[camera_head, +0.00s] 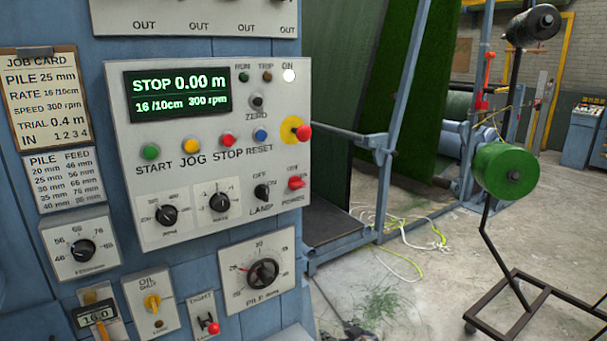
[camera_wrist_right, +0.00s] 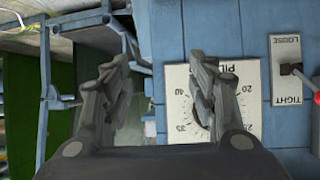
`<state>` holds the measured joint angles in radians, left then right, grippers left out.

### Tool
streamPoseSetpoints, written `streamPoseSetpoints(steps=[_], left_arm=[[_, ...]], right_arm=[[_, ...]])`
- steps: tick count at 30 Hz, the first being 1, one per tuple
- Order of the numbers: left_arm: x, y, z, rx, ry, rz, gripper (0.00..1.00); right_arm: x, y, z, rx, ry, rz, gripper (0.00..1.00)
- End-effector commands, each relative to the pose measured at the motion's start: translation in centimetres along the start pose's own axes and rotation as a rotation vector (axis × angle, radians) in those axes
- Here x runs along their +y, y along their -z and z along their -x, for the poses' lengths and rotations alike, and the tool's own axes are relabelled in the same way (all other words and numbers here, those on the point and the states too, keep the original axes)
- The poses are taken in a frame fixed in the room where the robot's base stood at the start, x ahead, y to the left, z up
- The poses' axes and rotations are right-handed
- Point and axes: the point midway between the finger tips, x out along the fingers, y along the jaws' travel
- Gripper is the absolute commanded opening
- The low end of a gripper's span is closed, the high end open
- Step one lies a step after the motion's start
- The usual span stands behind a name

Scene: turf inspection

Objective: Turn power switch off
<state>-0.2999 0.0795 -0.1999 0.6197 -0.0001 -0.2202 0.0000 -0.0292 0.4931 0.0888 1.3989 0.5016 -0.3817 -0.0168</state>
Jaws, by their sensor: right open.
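The power switch (camera_head: 296,183) is a red knob at the lower right of the light grey control panel (camera_head: 210,75), labelled POWER. The white ON light (camera_head: 289,76) at the panel's top right is bright. The display (camera_head: 177,92) is lit and reads STOP 0.00 m. In the right wrist view, which is upside down, my right gripper (camera_wrist_right: 160,64) is open and empty, its fingers spread in front of the machine near the pile dial (camera_wrist_right: 203,105). A dark shape at the bottom of the head view may be its tip. The power switch is not in the wrist view. My left gripper is not in view.
A red stop button on a yellow disc (camera_head: 303,132) sticks out just above the power switch. The black lamp switch (camera_head: 262,191) is close to its left. The pile dial also shows lower down (camera_head: 262,274). Open floor with loose cords (camera_head: 410,240) lies to the right.

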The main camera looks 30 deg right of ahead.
Motion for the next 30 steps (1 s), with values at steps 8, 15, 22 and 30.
streamPoseSetpoints(steps=[8,15,22,30], left_arm=[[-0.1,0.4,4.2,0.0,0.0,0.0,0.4],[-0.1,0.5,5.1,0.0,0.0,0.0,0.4],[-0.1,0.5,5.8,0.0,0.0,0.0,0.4],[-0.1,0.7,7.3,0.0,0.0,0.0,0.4]], right_arm=[[0.1,28.5,9.6,0.378,0.093,0.003,0.53],[-1.2,37.2,15.2,0.512,0.149,0.026,0.53],[-1.5,38.6,14.4,0.523,0.153,0.025,0.53],[-2.2,40.8,10.7,0.521,0.152,0.025,0.53]])
